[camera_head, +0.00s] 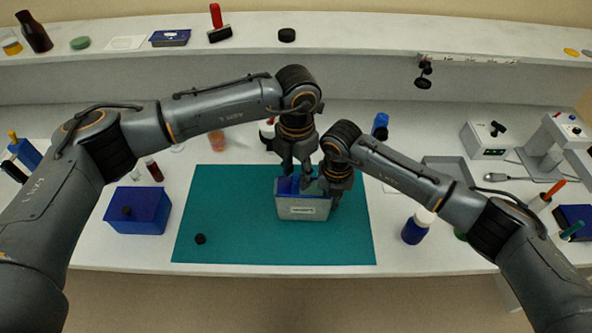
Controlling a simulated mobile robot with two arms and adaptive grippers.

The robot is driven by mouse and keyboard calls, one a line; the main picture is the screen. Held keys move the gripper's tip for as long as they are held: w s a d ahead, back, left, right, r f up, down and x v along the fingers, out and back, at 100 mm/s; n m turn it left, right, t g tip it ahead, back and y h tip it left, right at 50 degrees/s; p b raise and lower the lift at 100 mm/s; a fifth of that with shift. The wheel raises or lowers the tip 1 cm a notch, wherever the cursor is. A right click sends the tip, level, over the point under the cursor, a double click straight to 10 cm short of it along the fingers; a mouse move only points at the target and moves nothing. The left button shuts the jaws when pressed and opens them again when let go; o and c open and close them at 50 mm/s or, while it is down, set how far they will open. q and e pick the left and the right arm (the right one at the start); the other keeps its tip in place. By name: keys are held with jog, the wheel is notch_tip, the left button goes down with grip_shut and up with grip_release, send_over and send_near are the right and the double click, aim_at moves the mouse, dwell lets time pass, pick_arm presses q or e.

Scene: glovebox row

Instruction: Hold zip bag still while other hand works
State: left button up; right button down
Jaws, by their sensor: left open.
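The zip bag (303,209) is a pale grey pouch with a small white label and blue at its top. It stands upright on the teal mat (225,215). My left gripper (296,171) points down, open, just above and partly behind the bag's top edge. My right gripper (326,195) is at the bag's upper right corner, overlapping it in the picture. Its fingers are partly hidden, and I cannot tell whether they grip the bag.
A blue box (138,210) stands left of the mat. A small black cap (200,239) lies on the mat's front left. A blue bottle with a white cap (417,227) stands right of the mat. A grey tray (448,170) lies behind my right arm. The mat's left half is mostly clear.

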pick_arm(q)
notch_tip(320, 180, up, 12)
dwell(0.5)
jog(key=shift+c, duration=0.4)
jog(key=shift+f, duration=0.15)
jog(key=c, duration=0.4)
jog(key=shift+s+d+f+g+h, duration=0.15)
jog(key=shift+s+f+g+h, duration=0.05)
jog(key=shift+f+g+h, duration=0.1)
jog(key=c, duration=0.3)
jog(key=f+h, duration=0.1)
jog(key=s+f+g+h, duration=0.1)
jog(key=s+f+n+g+h, duration=0.1)
jog(key=h, duration=0.1)
jog(key=shift+s+d+f, duration=0.15)
jog(key=shift+d+f, duration=0.05)
jog(key=shift+d, duration=0.05)
grip_shut()
jog(key=n+t+h, duration=0.5)
jog(key=n+h, duration=0.5)
jog(key=h, duration=0.1)
send_near(298, 179)
jog(key=x, duration=0.6)
jog(key=shift+w+a+f, duration=0.1)
jog(key=shift+w+f, duration=0.1)
jog(key=shift+w, duration=0.05)
